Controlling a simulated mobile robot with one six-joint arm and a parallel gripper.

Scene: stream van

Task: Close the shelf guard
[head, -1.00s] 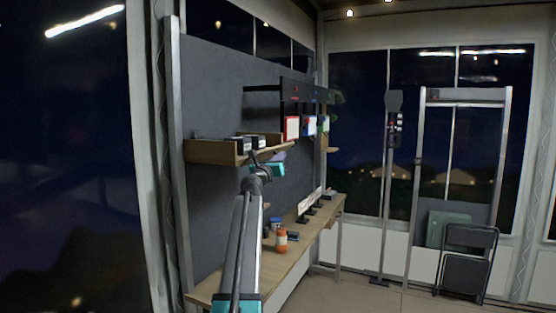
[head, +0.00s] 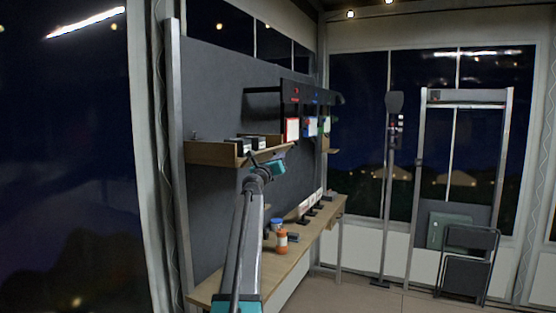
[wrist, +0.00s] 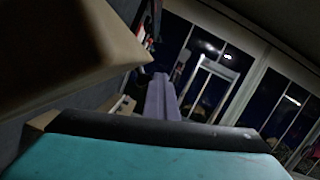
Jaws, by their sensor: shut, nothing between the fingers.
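The wooden shelf (head: 212,153) juts from the grey wall panel in the head view, with a raised front lip. Above its far end is a dark horizontal panel (head: 312,93) on a black side bar. I cannot tell whether this panel or the lip is the shelf guard. My gripper, with teal parts beside the shelf's underside in the head view, has its tips hidden there. In the wrist view its two lavender fingers (wrist: 161,92) are together and empty. A wooden edge (wrist: 70,48), probably the shelf, fills the upper left there, close to the gripper.
Small dark boxes (head: 250,144) stand on the shelf. Coloured cards (head: 292,130) hang beyond it. Below is a long wooden counter (head: 290,265) with an orange jar (head: 282,241) and a blue-topped container (head: 277,224). A folding chair (head: 467,262) stands right. Floor between is clear.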

